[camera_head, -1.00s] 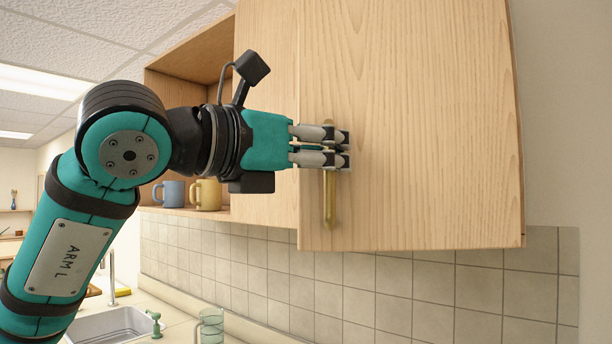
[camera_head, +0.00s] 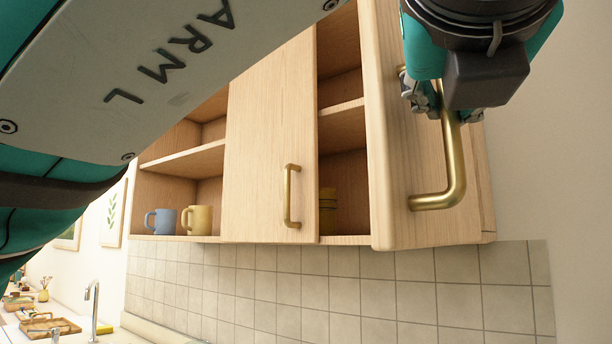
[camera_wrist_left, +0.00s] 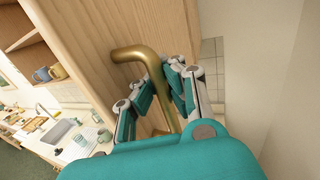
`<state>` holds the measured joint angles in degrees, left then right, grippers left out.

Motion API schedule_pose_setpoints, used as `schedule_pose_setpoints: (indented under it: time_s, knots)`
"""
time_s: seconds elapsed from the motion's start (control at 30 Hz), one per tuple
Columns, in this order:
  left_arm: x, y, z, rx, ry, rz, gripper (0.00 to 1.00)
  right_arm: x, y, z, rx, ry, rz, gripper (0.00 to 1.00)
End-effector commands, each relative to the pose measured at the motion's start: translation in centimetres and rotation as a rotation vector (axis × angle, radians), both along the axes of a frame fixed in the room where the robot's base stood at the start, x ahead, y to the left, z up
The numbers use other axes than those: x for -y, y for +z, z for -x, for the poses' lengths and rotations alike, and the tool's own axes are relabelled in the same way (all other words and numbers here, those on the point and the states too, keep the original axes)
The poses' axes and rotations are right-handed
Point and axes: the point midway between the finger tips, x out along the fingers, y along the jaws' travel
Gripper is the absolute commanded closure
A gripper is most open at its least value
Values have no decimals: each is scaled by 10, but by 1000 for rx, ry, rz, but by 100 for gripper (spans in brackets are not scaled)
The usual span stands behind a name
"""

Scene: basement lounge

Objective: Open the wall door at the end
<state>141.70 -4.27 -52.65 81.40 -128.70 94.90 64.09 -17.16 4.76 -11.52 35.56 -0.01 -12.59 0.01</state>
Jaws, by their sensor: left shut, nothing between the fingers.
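The end wall door (camera_head: 400,150) is the rightmost light wood cabinet door. It stands partly open, its free edge swung out from the cabinet and a gap showing on its left. Its brass bar handle (camera_head: 455,165) is on the front face; the handle also shows close up in the left wrist view (camera_wrist_left: 140,54). My left gripper (camera_head: 443,105) is shut at the upper part of this handle, pointing down, with its fingers beside the bar. I cannot tell whether they touch it. The wrist hides part of the handle. My right gripper is not in view.
A closed middle door (camera_head: 265,140) with its own brass handle (camera_head: 290,197) adjoins the gap. Shelves and something yellow (camera_head: 327,210) show inside. Blue (camera_head: 160,221) and yellow (camera_head: 197,219) mugs stand in the open left section. A wall (camera_head: 560,180) is close on the right.

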Motion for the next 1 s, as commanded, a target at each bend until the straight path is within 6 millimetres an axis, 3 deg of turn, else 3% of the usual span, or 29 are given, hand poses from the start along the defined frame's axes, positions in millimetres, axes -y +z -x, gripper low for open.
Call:
schedule_pose_setpoints:
  time_s: [0.3, 0.77, 0.97, 1.0]
  knots:
    - [21, -3, 16, -3, -9, -8, 100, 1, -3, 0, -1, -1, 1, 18]
    - [24, -4, 19, -4, -12, -10, 100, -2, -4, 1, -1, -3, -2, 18]
    - [24, -3, 18, -3, -11, -8, 77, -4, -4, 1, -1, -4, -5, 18]
    - [24, -2, 18, -2, -11, -7, 77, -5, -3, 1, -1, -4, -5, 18]
